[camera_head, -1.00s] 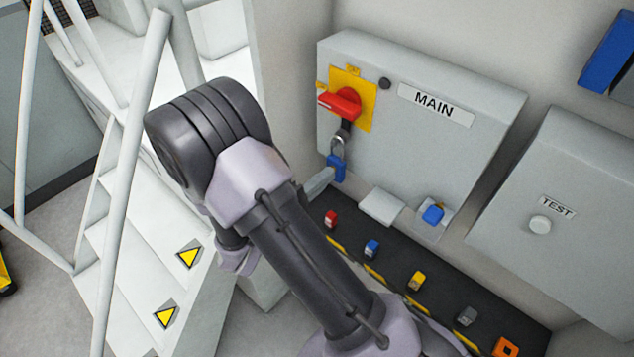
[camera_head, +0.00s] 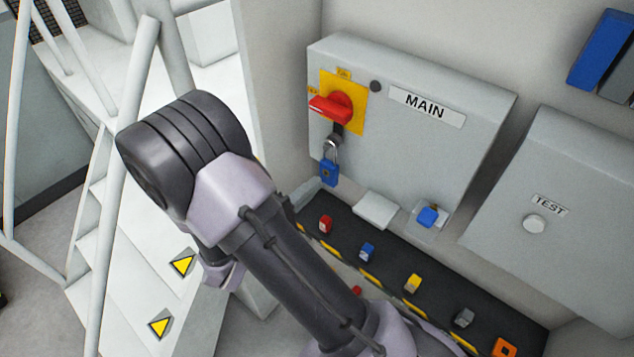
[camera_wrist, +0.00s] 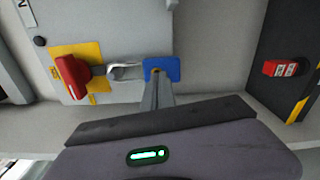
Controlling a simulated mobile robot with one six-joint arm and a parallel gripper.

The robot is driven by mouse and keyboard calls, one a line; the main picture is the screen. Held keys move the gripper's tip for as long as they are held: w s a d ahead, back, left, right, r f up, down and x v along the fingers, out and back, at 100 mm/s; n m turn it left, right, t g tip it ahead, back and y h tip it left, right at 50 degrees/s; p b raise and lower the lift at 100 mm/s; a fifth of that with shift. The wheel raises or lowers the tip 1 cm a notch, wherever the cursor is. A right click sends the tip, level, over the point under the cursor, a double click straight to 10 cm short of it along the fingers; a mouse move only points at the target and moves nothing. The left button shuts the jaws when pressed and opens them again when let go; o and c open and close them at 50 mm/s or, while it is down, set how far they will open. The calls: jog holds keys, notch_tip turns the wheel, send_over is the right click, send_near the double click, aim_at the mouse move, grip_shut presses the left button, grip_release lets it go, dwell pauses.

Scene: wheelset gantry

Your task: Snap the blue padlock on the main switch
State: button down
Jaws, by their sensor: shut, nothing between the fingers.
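The blue padlock (camera_head: 329,172) hangs by its shackle from the hasp under the red main switch handle (camera_head: 331,108) on its yellow plate (camera_head: 358,100). In the wrist view the padlock (camera_wrist: 162,69) lies just beyond my gripper (camera_wrist: 157,80), its shackle (camera_wrist: 125,71) running to the hasp beside the red handle (camera_wrist: 72,78). My gripper's fingers are shut together with nothing between them, their tips at or very near the padlock body; contact cannot be told. In the head view my arm hides most of the gripper. Whether the shackle is latched is too small to tell.
The grey MAIN box (camera_head: 450,150) carries a small blue item (camera_head: 428,216) at lower right. The TEST box (camera_head: 560,215) stands to its right. A dark shelf (camera_head: 385,283) below holds several small coloured locks. White stairs (camera_head: 130,255) and rails stand left of my arm.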

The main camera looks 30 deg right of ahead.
jog(key=p+v, duration=0.3)
jog(key=v, duration=1.5)
jog(key=s+d+r+m+g+y+b, duration=0.35)
jog(key=s+d+m+g+y, duration=0.25)
jog(key=s+d+g+y, duration=0.25)
jog(key=s+a+r+m+t+y+b, duration=0.2)
jog(key=a+r+m+t+y, duration=0.2)
jog(key=y, duration=0.6)
notch_tip(320, 180, up, 4)
jog(key=a+t, duration=0.2)
jog(key=t, duration=0.2)
jog(key=shift+d+f+y, duration=0.1)
jog(key=shift+d+y, duration=0.05)
jog(key=shift+y, duration=0.1)
